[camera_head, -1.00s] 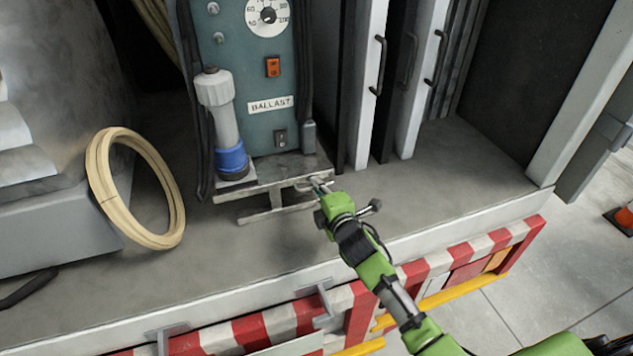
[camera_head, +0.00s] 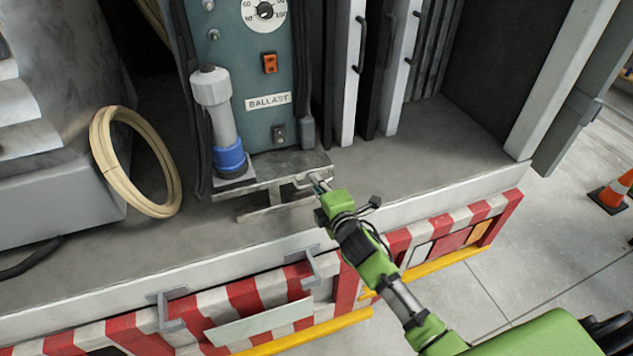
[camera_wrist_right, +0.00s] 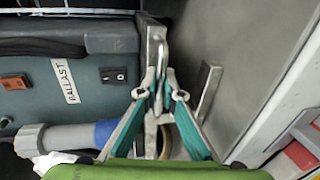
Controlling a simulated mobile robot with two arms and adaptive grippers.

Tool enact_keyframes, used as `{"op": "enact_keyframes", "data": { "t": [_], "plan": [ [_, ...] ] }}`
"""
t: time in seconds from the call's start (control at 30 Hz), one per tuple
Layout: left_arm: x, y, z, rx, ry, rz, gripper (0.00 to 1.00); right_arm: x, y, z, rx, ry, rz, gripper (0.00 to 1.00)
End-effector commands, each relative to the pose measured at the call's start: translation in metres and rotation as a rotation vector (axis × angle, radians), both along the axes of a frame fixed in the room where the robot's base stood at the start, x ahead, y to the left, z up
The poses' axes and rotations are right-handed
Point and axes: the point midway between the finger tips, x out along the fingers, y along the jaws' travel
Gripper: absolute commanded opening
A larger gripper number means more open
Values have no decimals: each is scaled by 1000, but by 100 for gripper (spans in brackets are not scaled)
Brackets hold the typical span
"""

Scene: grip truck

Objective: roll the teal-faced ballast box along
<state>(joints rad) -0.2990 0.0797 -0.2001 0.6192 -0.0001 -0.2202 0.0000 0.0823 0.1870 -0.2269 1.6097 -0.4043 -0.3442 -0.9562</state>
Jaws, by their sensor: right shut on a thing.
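The ballast box (camera_head: 262,80) stands upright on the truck bed, its teal face carrying a dial, an orange switch and a "BALLAST" label. The teal face also shows in the right wrist view (camera_wrist_right: 60,110). A metal base with a bar handle (camera_head: 290,180) juts from its foot. My right gripper (camera_head: 320,187) is shut on the handle near its right end. In the right wrist view the fingers (camera_wrist_right: 158,98) close around the metal bar, partly hiding it. My left gripper is in neither view.
A grey pipe with a blue collar (camera_head: 220,120) stands at the box's left front. White panels with handles (camera_head: 350,80) stand close on the right.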

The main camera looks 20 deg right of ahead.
Motion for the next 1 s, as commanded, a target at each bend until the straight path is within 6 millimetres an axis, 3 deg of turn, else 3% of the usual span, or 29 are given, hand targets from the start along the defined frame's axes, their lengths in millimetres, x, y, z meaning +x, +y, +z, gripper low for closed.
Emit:
{"op": "enact_keyframes", "data": {
  "t": [0.03, 0.23, 0.27, 0.3, 0.8, 1.0],
  "plan": [
    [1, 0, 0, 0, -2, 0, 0, -3, 1, -8, -1, 16, 0, 0],
    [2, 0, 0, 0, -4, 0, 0, -4, 1, -9, -1, 17, 0, 0],
    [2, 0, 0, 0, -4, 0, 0, -4, 1, -9, -1, 18, 0, 12],
    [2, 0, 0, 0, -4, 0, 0, -4, 1, -9, -1, 18, 0, 14],
    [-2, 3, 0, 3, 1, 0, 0, -2, 0, -3, 1, 7, 0, 14],
    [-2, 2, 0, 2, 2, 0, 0, -19, 0, 0, 0, 6, 1, 14]
  ]
}}
